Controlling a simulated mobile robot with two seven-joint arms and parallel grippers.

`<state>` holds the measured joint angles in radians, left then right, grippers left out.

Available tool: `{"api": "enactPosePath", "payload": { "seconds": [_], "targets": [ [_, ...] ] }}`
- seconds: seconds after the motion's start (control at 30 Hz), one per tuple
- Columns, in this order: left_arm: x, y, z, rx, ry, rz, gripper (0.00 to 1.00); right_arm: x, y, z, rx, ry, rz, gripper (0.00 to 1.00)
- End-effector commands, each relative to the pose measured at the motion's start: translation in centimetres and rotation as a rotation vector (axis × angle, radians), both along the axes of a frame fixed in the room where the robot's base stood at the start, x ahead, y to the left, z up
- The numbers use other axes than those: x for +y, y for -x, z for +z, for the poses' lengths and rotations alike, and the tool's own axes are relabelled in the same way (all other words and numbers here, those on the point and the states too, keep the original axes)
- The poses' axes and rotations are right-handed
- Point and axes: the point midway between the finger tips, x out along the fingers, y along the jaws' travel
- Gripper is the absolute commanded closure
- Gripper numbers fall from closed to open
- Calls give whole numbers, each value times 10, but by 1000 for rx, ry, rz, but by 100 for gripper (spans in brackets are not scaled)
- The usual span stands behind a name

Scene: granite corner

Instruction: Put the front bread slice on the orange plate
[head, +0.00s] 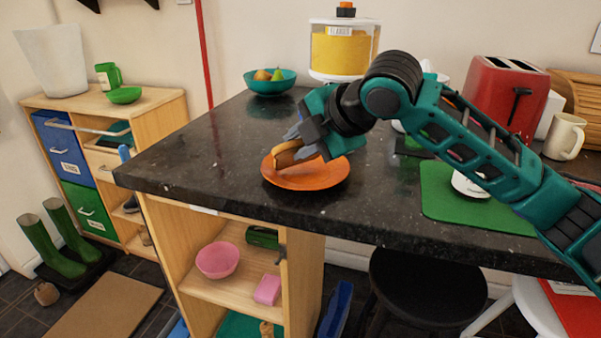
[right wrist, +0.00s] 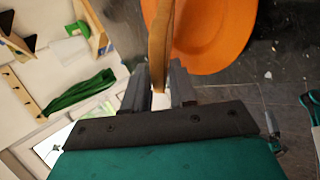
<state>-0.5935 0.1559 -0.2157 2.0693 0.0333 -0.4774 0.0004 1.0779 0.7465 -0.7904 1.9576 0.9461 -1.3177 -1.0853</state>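The bread slice (head: 292,155) is tan with a brown crust. My right gripper (head: 297,142) is shut on it, and the slice stands on edge between the fingers in the right wrist view (right wrist: 161,45). The orange plate (head: 318,177) lies on the dark granite counter near its front left edge. The slice is over the plate's left part in the head view; I cannot tell whether it touches the plate. The plate also shows in the right wrist view (right wrist: 215,35). My left gripper is in neither view.
A teal bowl of fruit (head: 270,83) and a yellow-filled container (head: 341,50) stand behind. A green mat (head: 440,200) lies to the right, with a red toaster (head: 507,92) and cream mug (head: 564,137) farther back. The counter left of the plate is clear.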

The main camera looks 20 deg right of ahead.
Motion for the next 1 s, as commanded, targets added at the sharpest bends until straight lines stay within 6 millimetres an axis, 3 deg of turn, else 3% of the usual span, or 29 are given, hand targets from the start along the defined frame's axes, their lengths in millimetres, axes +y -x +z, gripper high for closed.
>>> {"api": "enactPosePath", "payload": {
  "seconds": [0.37, 0.73, 1.0],
  "targets": [
    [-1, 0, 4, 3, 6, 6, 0, -2, 2, 5, 0, 0, 0, 66],
    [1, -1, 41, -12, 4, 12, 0, -17, 32, 35, -1, 1, -2, 66],
    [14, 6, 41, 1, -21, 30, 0, -27, 52, 52, 1, 0, 0, 66]
  ]
}}
